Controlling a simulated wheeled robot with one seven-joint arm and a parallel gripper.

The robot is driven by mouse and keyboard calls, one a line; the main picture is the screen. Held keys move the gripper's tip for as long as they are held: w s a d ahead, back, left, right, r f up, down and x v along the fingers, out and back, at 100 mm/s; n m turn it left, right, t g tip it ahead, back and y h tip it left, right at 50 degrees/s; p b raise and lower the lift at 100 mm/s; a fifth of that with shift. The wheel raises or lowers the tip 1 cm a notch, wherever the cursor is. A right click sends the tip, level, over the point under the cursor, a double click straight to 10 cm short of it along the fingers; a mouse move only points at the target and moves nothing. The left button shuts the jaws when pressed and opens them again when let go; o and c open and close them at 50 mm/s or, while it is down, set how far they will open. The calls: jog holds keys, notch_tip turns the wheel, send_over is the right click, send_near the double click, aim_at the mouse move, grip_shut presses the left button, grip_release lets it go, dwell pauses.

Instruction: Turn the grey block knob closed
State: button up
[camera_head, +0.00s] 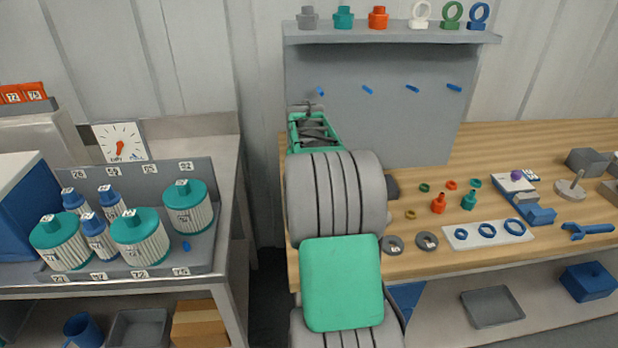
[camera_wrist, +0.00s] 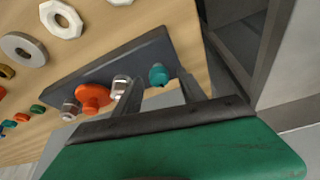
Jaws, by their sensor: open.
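A long dark grey block (camera_wrist: 110,75) lies on the wooden bench in the wrist view. It carries an orange round knob (camera_wrist: 92,97), a teal knob (camera_wrist: 158,75) and silver fittings (camera_wrist: 121,85). I cannot tell which knob the task means, or how far either is turned. My gripper (camera_wrist: 157,88) is open, its fingers pointing at the block's end. The teal knob shows between the fingertips; I cannot tell whether they touch it. In the head view my gripper (camera_head: 306,110) is near the bench's left edge, and my arm hides most of the block.
A grey back panel with a shelf (camera_head: 390,35) stands behind the bench. Rings and small fittings lie to the right, near a white strip (camera_head: 460,238). A grey block (camera_head: 588,162) sits far right. A side counter holds teal-capped vessels (camera_head: 140,238). A gap separates counter and bench.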

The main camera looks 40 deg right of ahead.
jog(key=v, duration=0.7)
jog(key=shift+r, duration=0.35)
jog(key=shift+s+a, duration=0.1)
jog(key=shift+a, duration=0.05)
